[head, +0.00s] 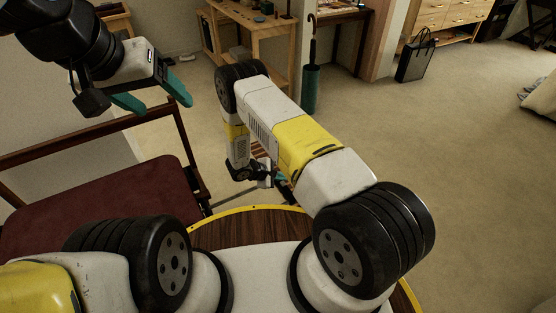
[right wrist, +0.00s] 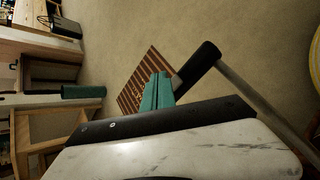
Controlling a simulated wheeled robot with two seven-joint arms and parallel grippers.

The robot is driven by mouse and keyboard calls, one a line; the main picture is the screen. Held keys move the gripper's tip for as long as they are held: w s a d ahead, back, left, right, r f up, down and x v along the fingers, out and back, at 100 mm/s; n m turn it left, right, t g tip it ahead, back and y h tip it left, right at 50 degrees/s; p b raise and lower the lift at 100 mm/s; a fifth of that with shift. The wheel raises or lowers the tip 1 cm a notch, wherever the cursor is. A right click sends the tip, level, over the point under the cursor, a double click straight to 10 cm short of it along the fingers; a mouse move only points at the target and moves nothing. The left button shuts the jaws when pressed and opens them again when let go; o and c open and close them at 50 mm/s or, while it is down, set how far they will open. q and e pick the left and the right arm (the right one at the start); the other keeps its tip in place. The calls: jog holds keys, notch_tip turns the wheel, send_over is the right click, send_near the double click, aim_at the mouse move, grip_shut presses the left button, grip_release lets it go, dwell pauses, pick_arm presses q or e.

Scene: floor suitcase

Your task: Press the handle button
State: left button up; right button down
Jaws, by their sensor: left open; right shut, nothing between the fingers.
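A black handle grip (right wrist: 198,65) on a grey metal rod (right wrist: 255,108) lies just right of the fingers. My right gripper (right wrist: 158,90) has teal fingers, shut and empty, with tips close beside the grip's lower end; I cannot tell if they touch. The button itself cannot be made out. In the head view, my right gripper (head: 279,178) is low and partly hidden by my arm. My left gripper (head: 152,104) is open and empty at upper left.
A dark red chair (head: 110,205) with a wooden frame stands at the left, below my left gripper. A wooden table (head: 258,35), a teal umbrella stand (head: 311,88) and a black bag (head: 415,60) are at the back.

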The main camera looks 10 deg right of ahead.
jog(key=shift+r, duration=2.35)
notch_tip(320, 180, up, 14)
jog(key=m+g, duration=0.2)
jog(key=m, duration=0.2)
send_over(281, 185)
jog(key=d, duration=0.2)
jog(key=s+d+r+m+y, duration=0.2)
jog(key=r, duration=0.6)
jog(key=s+d+r+m+y, duration=0.1)
jog(key=s+r+m, duration=0.1)
jog(key=r, duration=0.6)
jog(key=s+a+r+m+t+y, duration=0.2)
jog(key=s+r+m+y, duration=0.4)
jog(key=s+r, duration=1.5)
jog(key=shift+s+t+y, duration=0.7)
jog(key=shift+s+t, duration=0.2)
jog(key=shift+s, duration=0.35)
